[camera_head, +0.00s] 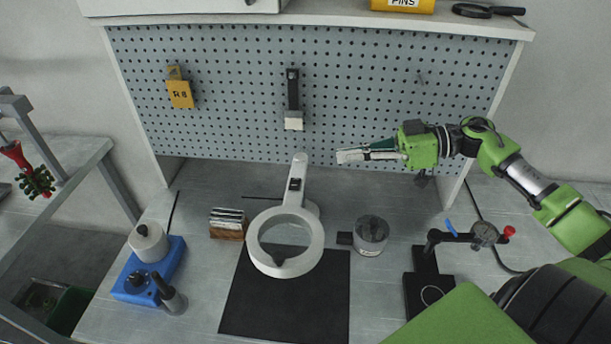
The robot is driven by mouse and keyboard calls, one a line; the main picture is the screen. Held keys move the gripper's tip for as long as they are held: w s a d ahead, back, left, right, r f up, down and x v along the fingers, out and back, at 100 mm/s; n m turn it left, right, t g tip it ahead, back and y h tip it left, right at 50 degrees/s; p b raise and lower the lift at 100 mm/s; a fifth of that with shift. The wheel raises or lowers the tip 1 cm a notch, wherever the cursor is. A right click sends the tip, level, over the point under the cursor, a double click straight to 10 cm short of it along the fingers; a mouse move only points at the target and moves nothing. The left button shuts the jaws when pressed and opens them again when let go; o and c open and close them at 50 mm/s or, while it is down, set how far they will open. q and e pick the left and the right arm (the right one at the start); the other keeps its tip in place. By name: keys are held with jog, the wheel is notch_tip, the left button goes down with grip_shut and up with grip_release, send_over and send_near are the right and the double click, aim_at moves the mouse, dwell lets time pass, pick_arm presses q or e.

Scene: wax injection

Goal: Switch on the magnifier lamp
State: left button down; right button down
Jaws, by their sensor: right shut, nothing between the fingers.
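The white magnifier lamp (258,256) stands in the middle of the bench, its round lens over a black mat (240,315). Its arm rises behind the ring, and a small black switch (295,184) shows on that arm. My right gripper (341,157) is shut and empty. It points left in front of the pegboard, to the right of the top of the lamp's arm and apart from it in the picture. My left gripper is not in view.
A pegboard (220,60) with a tagged yellow lock (181,93) closes the back. A lidded jar (371,236) and a gauge stand (424,280) are right of the lamp. A wooden block with plates (228,232) and a blue heater (130,285) are left.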

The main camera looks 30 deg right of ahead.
jog(key=p, duration=0.3)
send_over(295, 184)
jog(key=d, duration=0.3)
jog(key=f, duration=0.4)
jog(key=a+f, duration=0.1)
jog(key=shift+s+f, duration=0.1)
jog(key=shift+s, duration=0.3)
jog(key=shift+s+f, duration=0.1)
jog(key=shift+f, duration=0.4)
